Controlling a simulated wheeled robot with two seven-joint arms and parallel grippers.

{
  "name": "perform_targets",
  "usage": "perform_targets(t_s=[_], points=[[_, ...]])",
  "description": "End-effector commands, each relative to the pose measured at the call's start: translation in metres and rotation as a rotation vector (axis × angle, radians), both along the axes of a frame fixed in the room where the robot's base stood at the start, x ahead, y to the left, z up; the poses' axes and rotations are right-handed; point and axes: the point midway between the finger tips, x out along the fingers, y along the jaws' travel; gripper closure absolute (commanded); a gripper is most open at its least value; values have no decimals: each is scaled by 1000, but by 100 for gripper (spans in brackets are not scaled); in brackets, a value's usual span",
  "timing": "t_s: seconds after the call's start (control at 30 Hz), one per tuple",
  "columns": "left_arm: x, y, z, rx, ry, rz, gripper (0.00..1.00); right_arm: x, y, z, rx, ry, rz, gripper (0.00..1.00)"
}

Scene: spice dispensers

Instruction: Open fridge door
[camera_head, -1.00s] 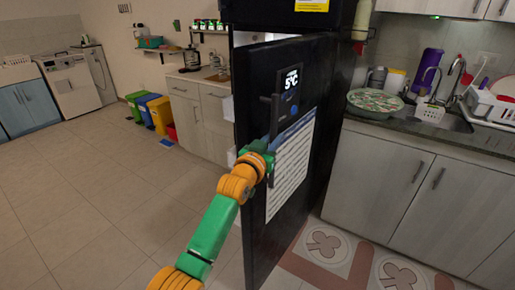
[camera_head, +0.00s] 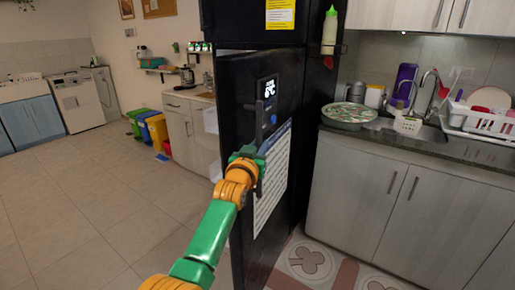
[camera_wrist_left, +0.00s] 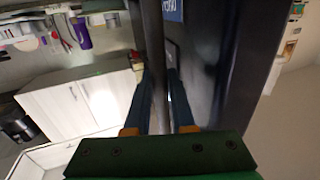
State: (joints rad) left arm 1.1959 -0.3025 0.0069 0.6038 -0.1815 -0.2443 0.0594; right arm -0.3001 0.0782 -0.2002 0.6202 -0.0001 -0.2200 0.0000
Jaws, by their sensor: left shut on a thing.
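The black fridge door (camera_head: 235,95) stands partly open below the black upper compartment (camera_head: 232,24). A lit display and a white printed sheet (camera_head: 272,185) are on its front. My left gripper (camera_head: 258,166) is at the lower part of the dark upright door handle (camera_head: 259,118). In the left wrist view, the handle (camera_wrist_left: 158,95) runs between the two dark fingers of the left gripper (camera_wrist_left: 160,78), which is shut on it. The door face (camera_wrist_left: 215,60) is to the right there. The fridge interior is mostly hidden behind the door. My right gripper is not in view.
A counter with grey cabinets (camera_head: 375,185) stands right of the fridge, bearing a round patterned container (camera_head: 349,113) and a dish rack (camera_head: 475,120). Coloured bins (camera_head: 157,130) stand at the back left. The tiled floor (camera_head: 90,215) on the left is clear.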

Motion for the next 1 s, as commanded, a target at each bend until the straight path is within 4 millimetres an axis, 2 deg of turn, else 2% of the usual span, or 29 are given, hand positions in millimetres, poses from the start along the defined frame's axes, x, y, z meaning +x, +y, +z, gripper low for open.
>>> perform_targets(t_s=[0.23, 0.27, 0.3, 0.7, 1.0], points=[[0, 0, 4, -2, -10, 0, 100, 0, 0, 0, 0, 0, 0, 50], [0, 0, 4, -2, -10, 0, 70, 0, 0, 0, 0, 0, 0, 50], [0, 0, 4, -2, -10, 0, 65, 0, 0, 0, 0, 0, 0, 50], [-2, 2, 2, -3, -3, 3, 65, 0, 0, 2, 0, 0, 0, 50], [-24, 6, 2, -3, -3, 0, 65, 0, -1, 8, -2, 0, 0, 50]])
